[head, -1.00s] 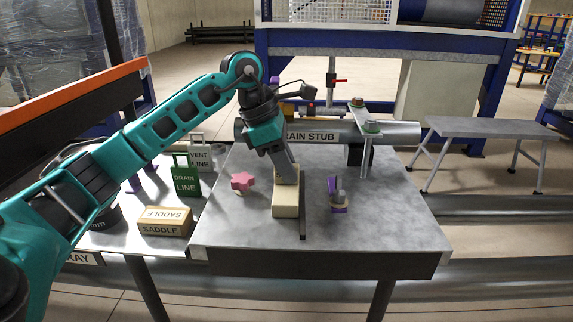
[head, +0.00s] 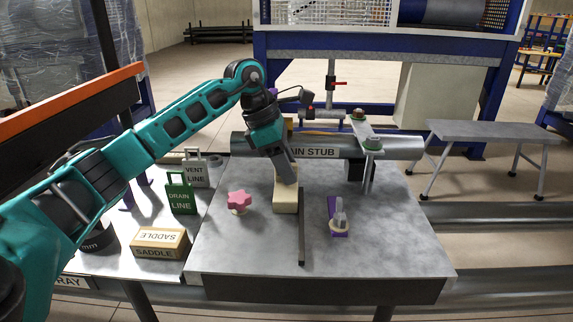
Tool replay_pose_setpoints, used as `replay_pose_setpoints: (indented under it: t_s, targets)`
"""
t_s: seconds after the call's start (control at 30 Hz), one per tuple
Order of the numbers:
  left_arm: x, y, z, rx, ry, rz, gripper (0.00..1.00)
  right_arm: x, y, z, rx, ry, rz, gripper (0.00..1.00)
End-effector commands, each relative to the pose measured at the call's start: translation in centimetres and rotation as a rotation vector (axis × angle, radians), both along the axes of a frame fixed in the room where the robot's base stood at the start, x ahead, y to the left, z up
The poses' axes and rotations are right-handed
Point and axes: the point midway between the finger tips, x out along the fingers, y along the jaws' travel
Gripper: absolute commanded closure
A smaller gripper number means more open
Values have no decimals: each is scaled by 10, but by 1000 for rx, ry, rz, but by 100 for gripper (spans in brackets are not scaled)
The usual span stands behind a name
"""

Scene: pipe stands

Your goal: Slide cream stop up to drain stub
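The cream stop (head: 285,200) is a pale block on the grey table, left of a thin dark bar (head: 302,240). The drain stub (head: 395,148) is a grey horizontal pipe along the table's back, its label partly hidden by my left arm. The stop's far end is close to the pipe; I cannot tell whether they touch. My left gripper (head: 292,181) points down at the stop, its tip overlapping the stop's far part. Its finger opening does not show. My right gripper is out of view.
A pink star knob (head: 239,201) stands left of the stop, and a purple clamp-like piece (head: 338,216) stands to its right. A saddle box (head: 160,243) and a green drain line tag (head: 180,195) sit on the left tray. The table's right side is clear.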

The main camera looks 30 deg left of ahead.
Motion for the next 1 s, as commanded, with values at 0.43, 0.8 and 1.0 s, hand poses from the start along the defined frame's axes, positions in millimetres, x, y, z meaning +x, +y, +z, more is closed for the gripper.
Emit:
replay_pose_setpoints:
  t_s: [0.43, 0.8, 1.0]
  targets:
    - [-7, 12, 35, 1, -3, 2, 58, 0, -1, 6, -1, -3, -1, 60]
    - [-22, 37, 104, 0, -1, 3, 58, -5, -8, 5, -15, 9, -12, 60]
    - [-26, 42, 118, 0, 0, 0, 58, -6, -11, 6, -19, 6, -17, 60]
